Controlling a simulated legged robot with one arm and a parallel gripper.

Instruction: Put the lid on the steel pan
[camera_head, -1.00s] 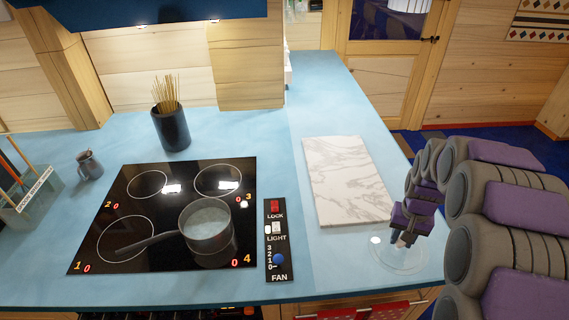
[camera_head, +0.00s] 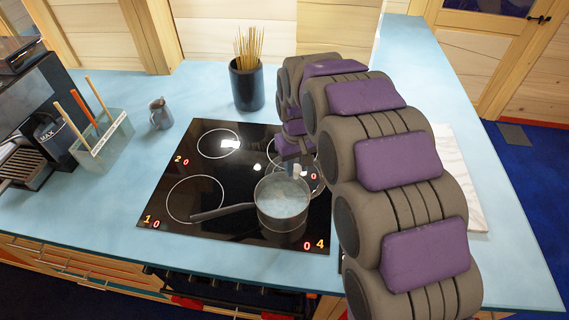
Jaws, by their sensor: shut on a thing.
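The steel pan (camera_head: 283,222) stands on the front right burner of the black cooktop, its handle pointing left. Its open top shows a pale inside. My gripper (camera_head: 297,165) is just behind the pan, towards its right side, and is shut on the clear glass lid (camera_head: 314,181). The lid is see-through and hard to make out; it appears held above the cooktop, around the pan's back right rim. I cannot tell whether it touches the pan. My arm hides the cooktop's right side.
The cooktop (camera_head: 178,222) lies in a blue counter (camera_head: 105,205). A dark pot of sticks (camera_head: 247,88) stands behind it. A small grey jug (camera_head: 160,115), a glass holder (camera_head: 105,145) and a coffee machine (camera_head: 30,120) are at left. A marble board (camera_head: 462,180) is partly hidden at right.

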